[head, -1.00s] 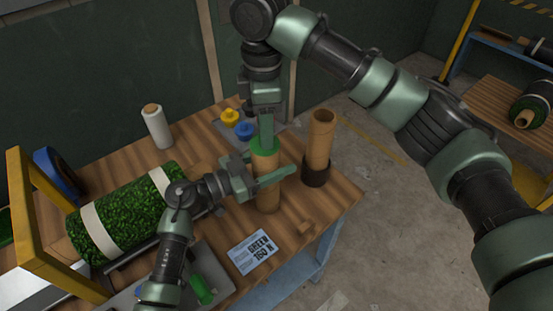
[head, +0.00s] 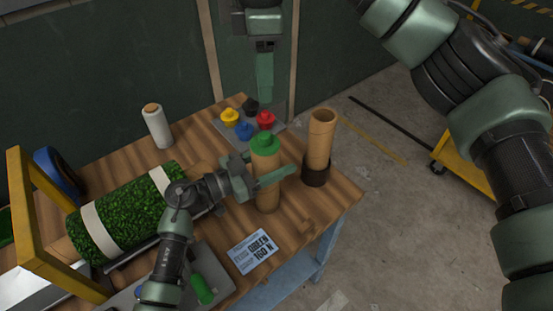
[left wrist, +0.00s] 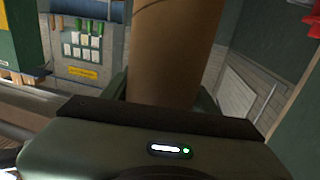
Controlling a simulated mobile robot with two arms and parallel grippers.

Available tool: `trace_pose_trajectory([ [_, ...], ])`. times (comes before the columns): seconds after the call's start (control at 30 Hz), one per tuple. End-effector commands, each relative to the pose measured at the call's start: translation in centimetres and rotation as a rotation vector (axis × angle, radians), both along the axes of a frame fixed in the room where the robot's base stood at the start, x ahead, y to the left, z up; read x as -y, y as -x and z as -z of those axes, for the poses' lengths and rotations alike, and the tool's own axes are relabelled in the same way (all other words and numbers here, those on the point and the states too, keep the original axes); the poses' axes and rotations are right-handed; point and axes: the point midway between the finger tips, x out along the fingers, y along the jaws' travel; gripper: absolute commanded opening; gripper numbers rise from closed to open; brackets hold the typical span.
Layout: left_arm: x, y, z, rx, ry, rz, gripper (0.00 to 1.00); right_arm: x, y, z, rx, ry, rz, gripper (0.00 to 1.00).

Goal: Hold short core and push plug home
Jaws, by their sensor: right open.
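The short core (head: 267,199) is a brown cardboard tube standing upright on the bench. It also fills the top middle of the left wrist view (left wrist: 172,50). The green plug (head: 265,142) sits in its top, with its flange over the rim and its knob showing. I cannot tell whether the flange is fully flush. My left gripper (head: 264,180) is shut on the core below the plug, one finger passing across the near side. My right gripper (head: 265,78) is open and empty, raised above and behind the plug, apart from it.
A taller core (head: 320,140) in a dark base stands just right. Yellow (head: 229,117), blue (head: 244,131), red (head: 265,119) and black (head: 250,105) plugs sit on a tray behind. A label card (head: 252,251) lies in front; a turf roll (head: 125,212) lies left.

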Motion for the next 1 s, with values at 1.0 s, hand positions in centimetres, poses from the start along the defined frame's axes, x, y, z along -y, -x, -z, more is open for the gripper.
trace_pose_trajectory([
  [1.0,-9.2,4.4,0.1,0.000,-0.003,-0.001,0.84,0.0,0.0,0.0,0.000,0.000,0.000,0.47],
])
